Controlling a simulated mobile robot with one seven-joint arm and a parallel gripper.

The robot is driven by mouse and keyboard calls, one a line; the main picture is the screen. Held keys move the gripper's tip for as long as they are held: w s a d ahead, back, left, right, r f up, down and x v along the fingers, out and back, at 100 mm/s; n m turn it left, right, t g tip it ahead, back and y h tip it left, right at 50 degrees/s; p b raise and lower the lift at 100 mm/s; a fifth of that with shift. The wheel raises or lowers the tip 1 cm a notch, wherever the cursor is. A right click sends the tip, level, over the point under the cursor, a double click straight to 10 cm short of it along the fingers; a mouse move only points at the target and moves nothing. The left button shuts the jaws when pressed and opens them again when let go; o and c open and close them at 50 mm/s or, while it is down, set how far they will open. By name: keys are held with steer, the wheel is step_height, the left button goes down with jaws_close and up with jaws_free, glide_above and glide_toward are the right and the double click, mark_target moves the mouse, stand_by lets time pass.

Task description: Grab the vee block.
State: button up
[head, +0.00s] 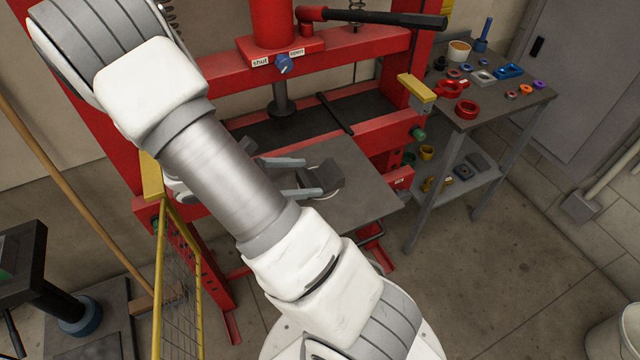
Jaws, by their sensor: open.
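A small dark grey block (328,174), which looks like the vee block, sits on the grey plate (362,192) in front of the red press. My gripper (309,177) is open, with its two light grey fingers pointing right toward the block. The upper fingertip is near the block's back left corner and the lower one is near its front left side. I cannot tell whether either finger touches it. My arm hides the palm of the gripper and the left part of the plate.
The red press frame (365,140) stands behind the plate, with its ram (283,100) above and a black bar (335,113) lying across the bed. A yellow mesh guard (180,275) is at left. A side table (460,118) with several small parts is at right.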

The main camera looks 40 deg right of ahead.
mark_target(326, 174)
steer(key=shift+r+b+x, duration=0.2)
steer(key=shift+b+x, duration=0.45)
steer(key=shift+x, duration=0.85)
steer(key=shift+r+b+x, duration=0.15)
steer(key=shift+b+x, duration=0.45)
steer(key=shift+x, duration=0.9)
steer(key=shift+s+d, duration=0.1)
steer(key=shift+s, duration=0.05)
steer(key=shift+c, duration=0.3)
jaws_close()
